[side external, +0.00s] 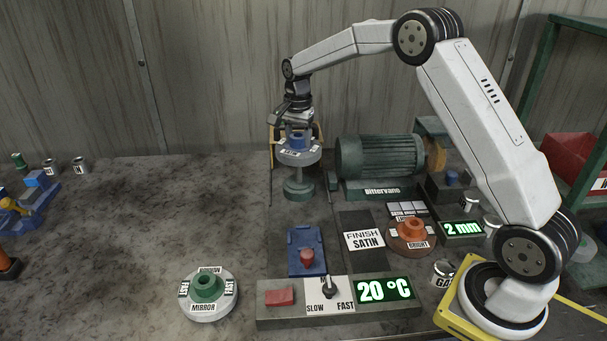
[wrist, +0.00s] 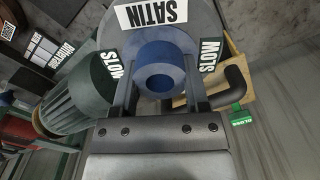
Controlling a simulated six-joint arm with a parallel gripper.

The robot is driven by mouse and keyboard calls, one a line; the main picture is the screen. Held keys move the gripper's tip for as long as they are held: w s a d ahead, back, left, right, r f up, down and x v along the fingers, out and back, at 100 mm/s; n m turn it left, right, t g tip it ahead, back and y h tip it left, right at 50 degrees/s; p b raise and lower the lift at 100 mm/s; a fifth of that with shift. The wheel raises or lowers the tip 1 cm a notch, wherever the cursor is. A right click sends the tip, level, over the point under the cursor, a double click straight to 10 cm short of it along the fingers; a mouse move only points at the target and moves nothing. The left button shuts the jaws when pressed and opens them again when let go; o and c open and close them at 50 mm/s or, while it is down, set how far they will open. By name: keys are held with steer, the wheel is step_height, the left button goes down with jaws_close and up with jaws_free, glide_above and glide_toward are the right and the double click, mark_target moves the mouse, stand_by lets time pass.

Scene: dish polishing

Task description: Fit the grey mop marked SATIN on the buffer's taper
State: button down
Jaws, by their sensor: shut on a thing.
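The grey mop (side external: 300,159) has a blue hub and is held roughly level below my wrist. In the wrist view the mop (wrist: 207,27) shows its SATIN label and SLOW labels. My gripper (side external: 298,133) is shut on the blue hub (wrist: 165,68), with one finger on each side in the wrist view. The green buffer motor (side external: 380,158) stands to the right of the mop. A green round-based stand (side external: 299,189) is directly below the mop. I cannot tell whether the mop touches it. The buffer's taper cannot be made out; the mop may hide it.
A MIRROR mop (side external: 207,293) with a green hub lies at the front left. A BRIGHT mop (side external: 410,238) with an orange hub sits right of the FINISH SATIN sign (side external: 364,240). A control panel (side external: 330,306) is at the front. The left middle bench is mostly clear.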

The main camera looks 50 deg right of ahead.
steer(key=shift+f, duration=4)
stand_by(4.0)
